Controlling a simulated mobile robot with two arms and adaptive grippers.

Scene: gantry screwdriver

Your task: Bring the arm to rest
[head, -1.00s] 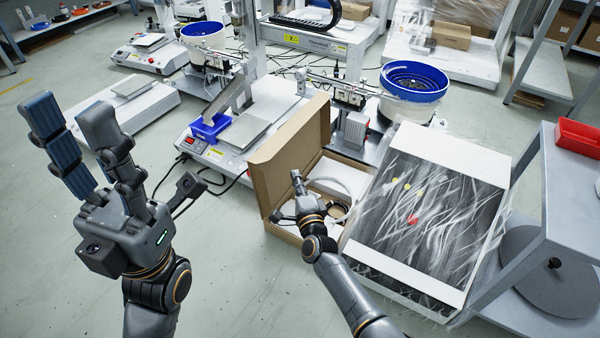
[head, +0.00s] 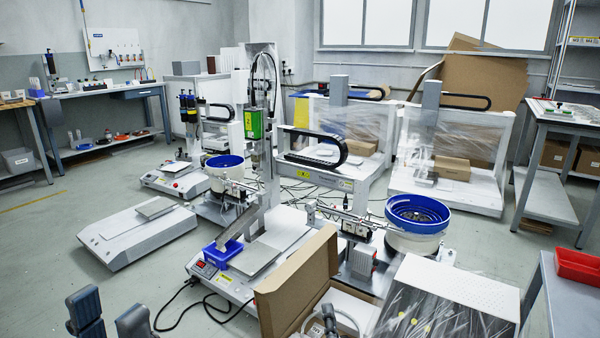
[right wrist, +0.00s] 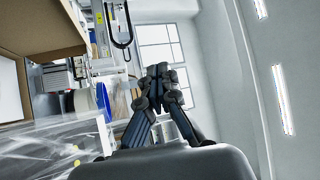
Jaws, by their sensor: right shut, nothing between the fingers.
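My left gripper (head: 109,308) shows only its two dark fingertips at the bottom left edge of the head view. They stand apart with a gap between them. My right gripper shows in the right wrist view (right wrist: 160,73) with its fingers together and nothing between them. In the head view, a tip of the right gripper (head: 328,317) shows at the bottom edge, in front of the open cardboard box (head: 295,288). The rest of both arms is out of the head view. I cannot tell whether the right gripper touches the box.
The gantry machine's base (head: 222,284) and a blue-rimmed feeder bowl (head: 418,240) stand beyond the box. A plastic-wrapped package (head: 450,290) lies right of it, near a side table with a red bin (head: 578,265). Open floor (head: 100,285) lies to the left.

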